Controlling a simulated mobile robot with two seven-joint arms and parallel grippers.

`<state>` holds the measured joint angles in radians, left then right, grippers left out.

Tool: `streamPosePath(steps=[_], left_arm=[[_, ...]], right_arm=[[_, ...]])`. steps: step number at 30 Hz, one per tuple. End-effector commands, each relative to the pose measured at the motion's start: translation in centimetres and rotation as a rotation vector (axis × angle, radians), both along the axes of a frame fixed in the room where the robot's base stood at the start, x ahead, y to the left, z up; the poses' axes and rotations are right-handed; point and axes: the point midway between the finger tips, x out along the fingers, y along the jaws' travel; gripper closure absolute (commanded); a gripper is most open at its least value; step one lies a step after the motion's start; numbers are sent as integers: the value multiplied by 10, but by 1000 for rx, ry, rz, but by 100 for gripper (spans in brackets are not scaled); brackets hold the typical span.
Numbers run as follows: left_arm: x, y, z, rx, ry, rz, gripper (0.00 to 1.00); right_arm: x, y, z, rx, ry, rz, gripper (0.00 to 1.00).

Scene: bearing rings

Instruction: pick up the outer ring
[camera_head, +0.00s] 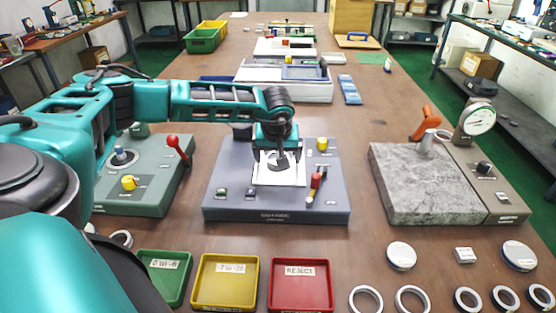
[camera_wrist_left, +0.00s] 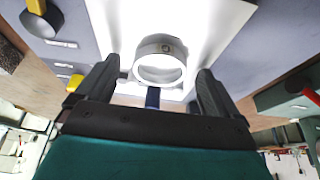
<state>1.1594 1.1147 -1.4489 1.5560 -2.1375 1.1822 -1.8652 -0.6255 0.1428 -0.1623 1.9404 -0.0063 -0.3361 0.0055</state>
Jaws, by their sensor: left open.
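A silver metal ring (camera_wrist_left: 160,47) rests on a bright white plate (camera_head: 283,178) on the grey middle fixture (camera_head: 235,188). In the wrist view the ring appears between the two dark fingers of my left gripper (camera_wrist_left: 158,75), with gaps on both sides. In the head view my left gripper (camera_head: 278,157) is above the plate, open, pointing down and mostly covering the ring. Whether the fingers reach down around the ring or stay above it, I cannot tell. My right gripper is not in view.
Several loose rings (camera_head: 412,300) lie at the front right. Green (camera_head: 163,275), yellow (camera_head: 225,282) and red (camera_head: 300,285) trays stand at the front. A stone block with a dial gauge (camera_head: 478,119) is on the right. A red-knobbed lever (camera_head: 173,142) rises at left.

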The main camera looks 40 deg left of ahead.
Motion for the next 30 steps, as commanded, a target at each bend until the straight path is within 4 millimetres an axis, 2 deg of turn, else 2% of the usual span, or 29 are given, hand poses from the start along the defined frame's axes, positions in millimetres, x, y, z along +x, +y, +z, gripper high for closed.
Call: streamPosePath(steps=[7,27,30], left_arm=[[0,1,-1,1,1,0,6],[1,1,0,0,-1,1,71],[1,1,0,0,-1,1,73]], right_arm=[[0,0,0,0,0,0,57],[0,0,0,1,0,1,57],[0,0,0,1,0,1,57]])
